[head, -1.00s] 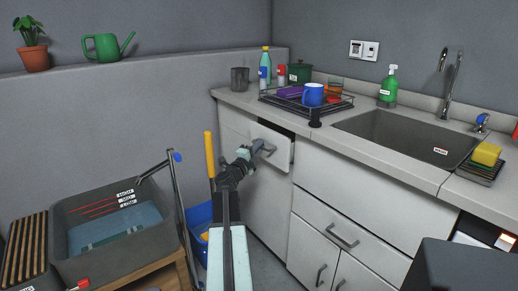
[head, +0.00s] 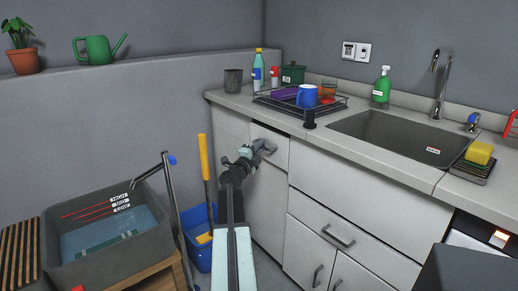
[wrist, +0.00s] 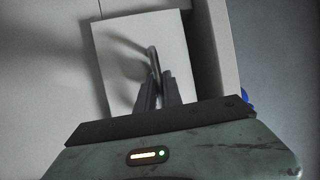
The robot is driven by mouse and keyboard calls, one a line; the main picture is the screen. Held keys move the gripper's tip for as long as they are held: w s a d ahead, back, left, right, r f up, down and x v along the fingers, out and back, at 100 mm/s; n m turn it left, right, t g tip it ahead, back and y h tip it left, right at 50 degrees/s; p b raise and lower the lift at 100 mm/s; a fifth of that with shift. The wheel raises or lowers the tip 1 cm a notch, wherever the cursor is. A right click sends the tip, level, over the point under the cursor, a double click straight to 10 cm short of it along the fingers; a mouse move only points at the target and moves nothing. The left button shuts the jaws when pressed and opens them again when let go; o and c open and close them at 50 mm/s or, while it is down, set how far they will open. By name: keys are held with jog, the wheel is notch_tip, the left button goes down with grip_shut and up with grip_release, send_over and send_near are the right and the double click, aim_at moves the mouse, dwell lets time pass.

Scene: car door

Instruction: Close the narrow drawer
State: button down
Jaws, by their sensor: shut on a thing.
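The narrow drawer (head: 280,153) is a white front at the left end of the counter, just under the worktop. A thin dark gap shows above it, and it stands slightly out from the cabinet. In the wrist view, its pale front (wrist: 120,50) fills the middle, with a darker gap to its right. My gripper (head: 262,148) is at the drawer's grey handle (wrist: 153,58). In the wrist view, my gripper's two fingers (wrist: 155,88) are shut on the handle. The drawer's inside is hidden.
A dish rack (head: 290,105) with a blue mug (head: 306,96) stands on the counter (head: 365,145) above. A wider drawer (head: 370,215) is to the right. A blue bucket (head: 197,245) and a yellow-handled tool (head: 204,160) stand left of my arm.

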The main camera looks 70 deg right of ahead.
jog(key=c, duration=1.5)
grip_release()
jog(key=shift+s, duration=0.4)
jog(key=shift+w, duration=0.15)
jog(key=shift+w, duration=0.1)
jog(key=shift+a, duration=0.1)
jog(key=a+f+b, duration=0.1)
jog(key=a, duration=0.6)
jog(key=shift+w+a+f, duration=0.25)
jog(key=shift+w, duration=0.1)
